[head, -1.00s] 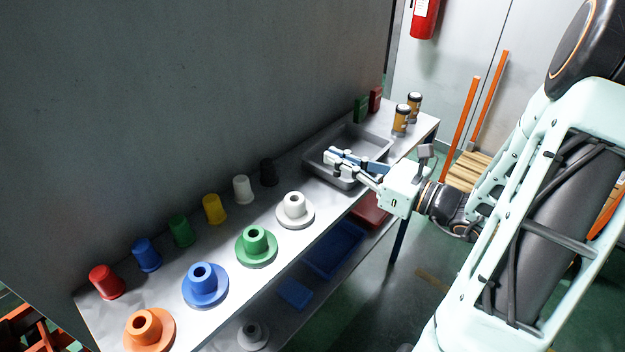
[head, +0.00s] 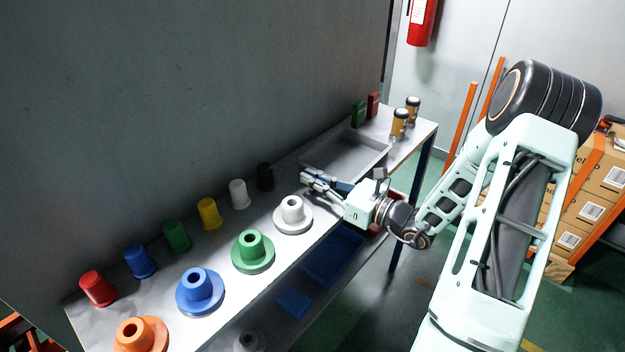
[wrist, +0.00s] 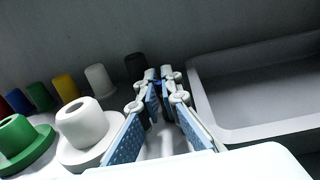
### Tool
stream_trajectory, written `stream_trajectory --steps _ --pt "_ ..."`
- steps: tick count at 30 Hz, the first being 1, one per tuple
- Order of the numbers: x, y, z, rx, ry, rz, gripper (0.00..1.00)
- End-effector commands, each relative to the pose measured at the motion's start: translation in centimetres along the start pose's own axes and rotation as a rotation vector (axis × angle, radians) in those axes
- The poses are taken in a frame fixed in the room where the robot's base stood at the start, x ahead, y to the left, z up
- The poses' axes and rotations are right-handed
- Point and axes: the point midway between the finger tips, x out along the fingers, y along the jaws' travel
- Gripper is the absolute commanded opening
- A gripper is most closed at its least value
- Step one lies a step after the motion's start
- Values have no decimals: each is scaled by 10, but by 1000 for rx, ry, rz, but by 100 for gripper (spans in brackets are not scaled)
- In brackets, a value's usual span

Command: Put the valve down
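My gripper (head: 307,179) is over the table (head: 238,296), between the white flanged hub (head: 292,214) and the grey tray (head: 384,152). In the wrist view the two fingers (wrist: 157,76) run forward with blue pads facing each other, and their tips are close together. A small blue bit shows between the tips, too small to tell if it is a valve or part of the fingers. I cannot make out a separate valve in either view. The black cup (wrist: 135,66) stands just beyond the fingertips to the left.
The grey tray rim (wrist: 262,133) is close on the right in the wrist view. Flanged hubs in green (head: 253,252), blue (head: 200,292) and orange (head: 141,336) line the front; coloured cups stand along the wall. Two orange-and-black cans (head: 400,122) stand at the far end.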

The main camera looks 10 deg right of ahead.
Motion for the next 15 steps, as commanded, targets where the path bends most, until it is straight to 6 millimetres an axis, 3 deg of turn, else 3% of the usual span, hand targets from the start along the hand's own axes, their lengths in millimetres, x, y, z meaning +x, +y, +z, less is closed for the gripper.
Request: stream_trajectory --steps 10,15 --pt "0 0 -5 0 0 0 0" --pt "0 0 -3 0 0 0 22"
